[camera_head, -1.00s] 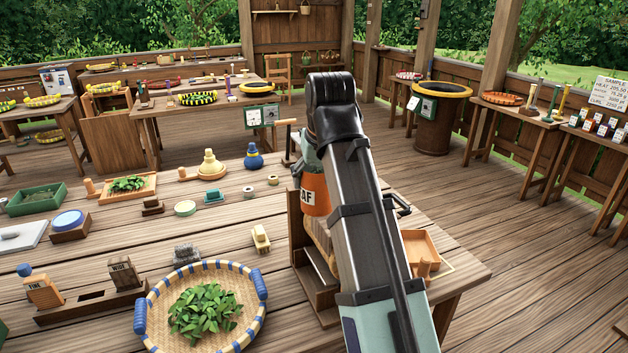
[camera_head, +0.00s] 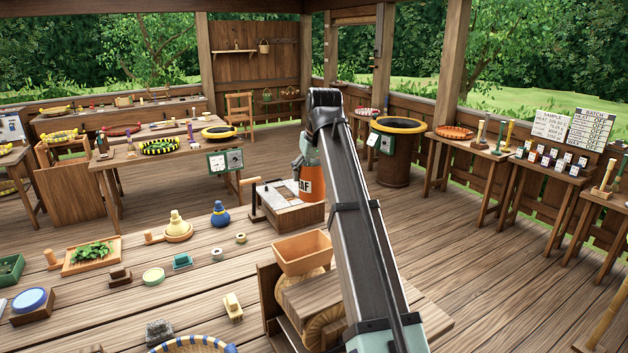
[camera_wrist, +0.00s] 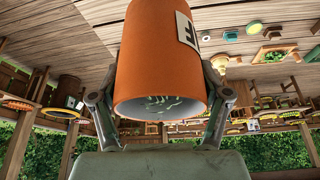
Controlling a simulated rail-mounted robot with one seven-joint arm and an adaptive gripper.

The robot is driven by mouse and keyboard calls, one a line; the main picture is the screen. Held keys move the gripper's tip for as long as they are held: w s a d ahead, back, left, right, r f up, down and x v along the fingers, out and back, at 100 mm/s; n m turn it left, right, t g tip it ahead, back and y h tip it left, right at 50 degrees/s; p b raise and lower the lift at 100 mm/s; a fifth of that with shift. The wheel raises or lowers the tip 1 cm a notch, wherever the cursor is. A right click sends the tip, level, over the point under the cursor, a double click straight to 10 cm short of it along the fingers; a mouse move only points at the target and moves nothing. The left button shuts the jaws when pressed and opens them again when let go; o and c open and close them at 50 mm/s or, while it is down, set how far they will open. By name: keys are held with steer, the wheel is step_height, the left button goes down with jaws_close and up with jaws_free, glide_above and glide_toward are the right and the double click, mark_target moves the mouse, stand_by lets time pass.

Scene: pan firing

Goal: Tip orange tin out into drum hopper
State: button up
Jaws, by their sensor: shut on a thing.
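The orange tin (camera_head: 312,178) with a white label is in my gripper (camera_wrist: 160,100), whose two fingers press on its sides. In the head view the tin looks upright and is partly hidden by my arm. The drum hopper (camera_head: 302,250) is an open orange-brown box above a round wooden drum (camera_head: 324,328) at the table's right end. In the picture the tin is above and slightly right of the hopper, apart from it. My arm hides part of the drum's stand.
A boxy wooden device with a handle (camera_head: 285,203) appears left of the tin. A large black-and-yellow-rimmed bin (camera_head: 398,155) stands behind on the right. Open floor lies to the right.

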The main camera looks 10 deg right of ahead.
steer(key=shift+s+a+f, duration=0.1)
steer(key=shift+a+f, duration=0.05)
steer(key=shift+f, duration=2.3)
steer(key=h, duration=0.1)
steer(key=t+h, duration=0.1)
steer(key=h, duration=0.1)
steer(key=shift+d+r+n+t, duration=0.25)
steer(key=shift+r+n+t, duration=0.05)
steer(key=shift+n, duration=0.1)
steer(key=shift+d+f+t+h, duration=0.15)
steer(key=shift+t+h, duration=0.35)
steer(key=shift+h, duration=0.5)
steer(key=shift+w+d+f+n+t+h+b, duration=0.1)
steer(key=shift+w+f+n+t+h+b, duration=0.25)
steer(key=shift+h+b, duration=0.65)
steer(key=t+h+b, duration=0.1)
steer(key=b, duration=0.2)
steer(key=n+t+h+b, duration=0.1)
steer(key=b, duration=0.1)
steer(key=shift+s+f+b, duration=0.1)
steer(key=shift+f+b, duration=0.3)
steer(key=f+t+h+b, duration=0.1)
steer(key=b, duration=0.2)
steer(key=n+t+h+b, duration=0.1)
steer(key=b, duration=0.2)
steer(key=shift+s+a+f+h+b, duration=0.1)
steer(key=shift+a+f+h+b, duration=0.15)
steer(key=shift+f+h+b, duration=0.15)
steer(key=shift+t+b, duration=0.25)
steer(key=shift+b, duration=0.4)
